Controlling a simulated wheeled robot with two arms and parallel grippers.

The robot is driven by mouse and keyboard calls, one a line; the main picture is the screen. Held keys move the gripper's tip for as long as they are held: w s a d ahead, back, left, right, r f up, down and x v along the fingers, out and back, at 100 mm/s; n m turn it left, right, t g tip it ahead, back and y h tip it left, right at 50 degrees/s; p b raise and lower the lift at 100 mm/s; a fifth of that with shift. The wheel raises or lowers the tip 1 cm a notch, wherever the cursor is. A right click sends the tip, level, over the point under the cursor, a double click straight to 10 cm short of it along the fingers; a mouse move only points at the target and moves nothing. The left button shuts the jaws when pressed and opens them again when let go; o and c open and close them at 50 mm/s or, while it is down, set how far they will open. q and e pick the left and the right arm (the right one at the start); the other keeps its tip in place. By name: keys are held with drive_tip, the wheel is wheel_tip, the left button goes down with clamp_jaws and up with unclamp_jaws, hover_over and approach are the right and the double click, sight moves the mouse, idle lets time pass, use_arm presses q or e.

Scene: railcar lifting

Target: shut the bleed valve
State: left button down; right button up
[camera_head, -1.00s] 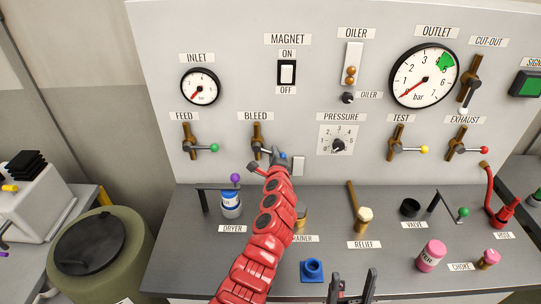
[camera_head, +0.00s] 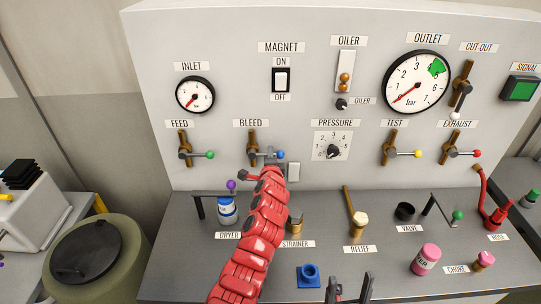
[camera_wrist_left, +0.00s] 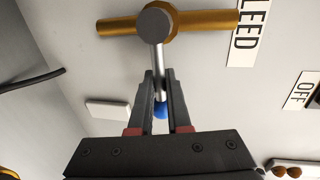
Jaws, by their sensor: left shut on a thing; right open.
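The bleed valve is a vertical brass pipe (camera_head: 252,139) under the BLEED label. Its grey lever points right, across the pipe, and ends in a blue knob (camera_head: 281,155). My left gripper (camera_head: 267,160) is at this lever from below. In the left wrist view, the two fingers (camera_wrist_left: 161,82) are shut around the lever rod, and the blue knob (camera_wrist_left: 160,111) shows between them, nearer the palm. The brass pipe (camera_wrist_left: 200,22) and the hub lie beyond the fingertips. My right gripper (camera_head: 348,290) is open and empty at the bottom edge, over the bench front.
The feed valve (camera_head: 184,150) is to the left; the test (camera_head: 390,148) and exhaust (camera_head: 450,148) valves are to the right. A small white plate (camera_head: 294,172) sits beside my left gripper. The dryer (camera_head: 227,210) and strainer (camera_head: 295,222) stand on the bench below, near my left arm.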

use_arm(q)
drive_tip(key=c, duration=0.9)
unclamp_jaws()
drive_tip(key=shift+o, duration=0.2)
drive_tip(key=shift+s, duration=0.1)
drive_tip(key=s+r+b, duration=0.1)
drive_tip(key=s+b, duration=0.1)
drive_tip(key=s, duration=0.6)
drive_tip(key=s+r+b, duration=0.2)
drive_tip(key=s+b, duration=0.1)
drive_tip(key=s, duration=0.6)
drive_tip(key=shift+a+r, duration=0.25)
drive_tip(key=shift+a, duration=0.05)
drive_tip(key=shift+w, duration=0.1)
